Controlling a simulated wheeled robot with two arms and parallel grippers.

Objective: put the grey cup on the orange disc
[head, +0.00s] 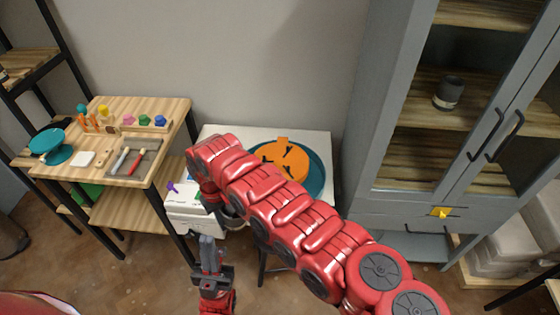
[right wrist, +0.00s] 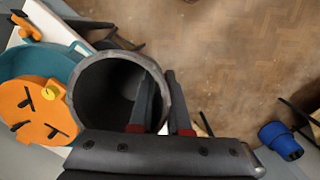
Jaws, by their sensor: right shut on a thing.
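A dark grey cup (right wrist: 88,98) fills the middle of the right wrist view, its round mouth facing the camera. My right gripper (right wrist: 158,100) is shut on the cup's wall, one finger inside the mouth and one outside. In the head view my right arm hides most of this gripper and the cup. The orange disc (head: 290,158) with black marks lies on a larger teal round (head: 316,180) on a white-topped table.
Left is a wooden table (head: 120,183) with coloured pieces, tools and a teal dish (head: 60,155). A white box (head: 190,218) is beside my right arm. A cabinet (head: 385,150) at right holds another dark cup (head: 448,93). A blue bin (right wrist: 280,140) stands on the floor.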

